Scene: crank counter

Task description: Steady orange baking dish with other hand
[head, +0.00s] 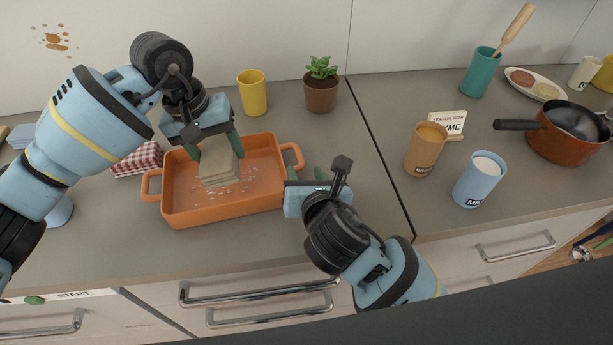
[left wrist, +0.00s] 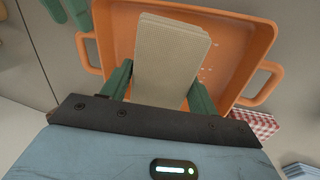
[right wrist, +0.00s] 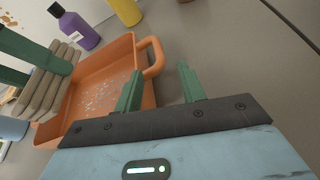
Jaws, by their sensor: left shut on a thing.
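The orange baking dish (head: 222,213) sits on the grey counter with crumbs on its floor; its right handle (head: 293,156) is free. My left gripper (head: 215,148) is shut on a beige layered block (head: 219,168), held over the dish; the block also shows in the left wrist view (left wrist: 170,55). Whether the block touches the dish floor I cannot tell. My right gripper (head: 320,176) is open and empty just right of the dish. In the right wrist view the dish handle (right wrist: 153,57) lies ahead of my right fingers (right wrist: 158,85), apart from them.
A yellow cup (head: 252,93) and a potted plant (head: 321,90) stand behind the dish. A red checked cloth (head: 137,161) lies left. A purple bottle (right wrist: 76,28) shows behind the dish. Mugs (head: 424,152) (head: 480,182) and a pot (head: 567,140) stand to the right.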

